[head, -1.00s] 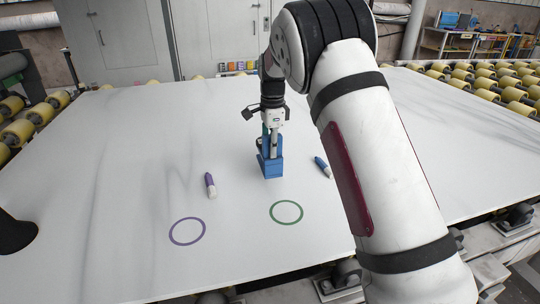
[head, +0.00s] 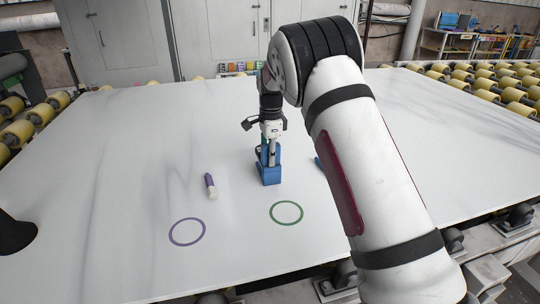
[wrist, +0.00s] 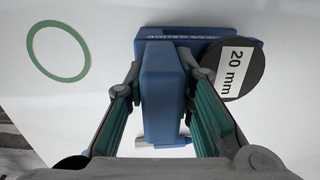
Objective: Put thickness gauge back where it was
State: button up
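The thickness gauge (head: 269,176) is a blue block-like tool near the middle of the slab, behind the green ring (head: 271,212). In the wrist view the gauge (wrist: 163,95) shows a blue body with lettering and a dark round dial marked "20 mm". My gripper (head: 270,153) points down at the gauge. Its two fingers (wrist: 160,72) press on both sides of the blue body. The gauge looks upright. I cannot tell whether its base touches the slab. The green ring also shows in the wrist view (wrist: 32,52), apart from the gauge.
A purple marker with a white end (head: 210,185) lies left of the gauge. A blue marker (head: 319,163) lies to the right, mostly hidden by my arm. A purple ring (head: 171,233) is at front left. The white slab (head: 110,180) is otherwise largely clear, with yellow rollers beyond its sides.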

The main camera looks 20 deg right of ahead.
jog(key=shift+o, duration=1.3)
